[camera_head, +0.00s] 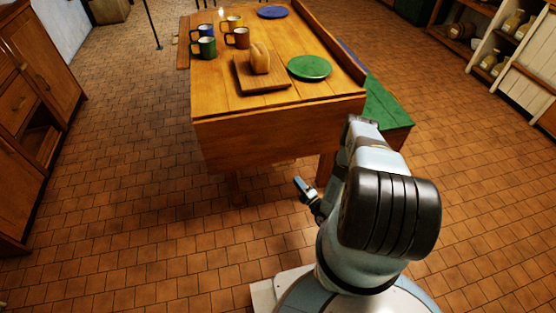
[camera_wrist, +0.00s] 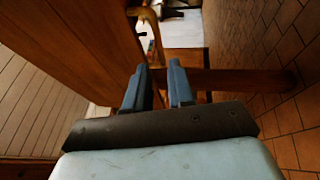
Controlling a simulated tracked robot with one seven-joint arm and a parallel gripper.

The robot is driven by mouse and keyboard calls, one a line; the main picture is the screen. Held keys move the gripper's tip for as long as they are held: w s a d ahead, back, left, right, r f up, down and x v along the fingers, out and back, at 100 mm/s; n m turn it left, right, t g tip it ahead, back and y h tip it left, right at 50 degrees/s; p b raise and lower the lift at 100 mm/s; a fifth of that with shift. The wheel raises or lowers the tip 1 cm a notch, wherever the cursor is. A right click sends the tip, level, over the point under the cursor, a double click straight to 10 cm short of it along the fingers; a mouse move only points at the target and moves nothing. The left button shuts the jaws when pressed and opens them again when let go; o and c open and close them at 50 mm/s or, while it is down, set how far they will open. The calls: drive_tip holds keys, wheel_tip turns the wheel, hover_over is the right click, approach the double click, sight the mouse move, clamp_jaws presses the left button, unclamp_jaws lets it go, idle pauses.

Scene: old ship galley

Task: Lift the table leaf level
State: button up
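The wooden table (camera_head: 222,80) stands ahead of me. Its near end has a wooden leaf (camera_head: 275,138) that hangs down steeply below the top edge. My gripper (camera_head: 302,186) is low in front of the table, just below the leaf's lower edge in the head view, and apart from it as far as I can see. In the wrist view my gripper (camera_wrist: 158,68) shows two blue-grey fingers with a gap between them and nothing held. A large wooden panel (camera_wrist: 85,45), probably the leaf, fills the left of that view. My arm hides part of the table's right corner.
On the tabletop are several mugs (camera_head: 204,47), a loaf (camera_head: 260,58) on a board (camera_head: 262,84), a green plate (camera_head: 310,67) and a blue plate (camera_head: 272,12). A green bench (camera_head: 385,110) runs along the right side. A cabinet (camera_head: 30,90) stands left. Tiled floor between is clear.

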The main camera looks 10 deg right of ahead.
drive_tip(key=x, duration=1.3)
drive_tip(key=shift+w+a, duration=0.15)
drive_tip(key=shift+a, duration=0.35)
drive_tip(key=shift+r, duration=0.1)
clamp_jaws()
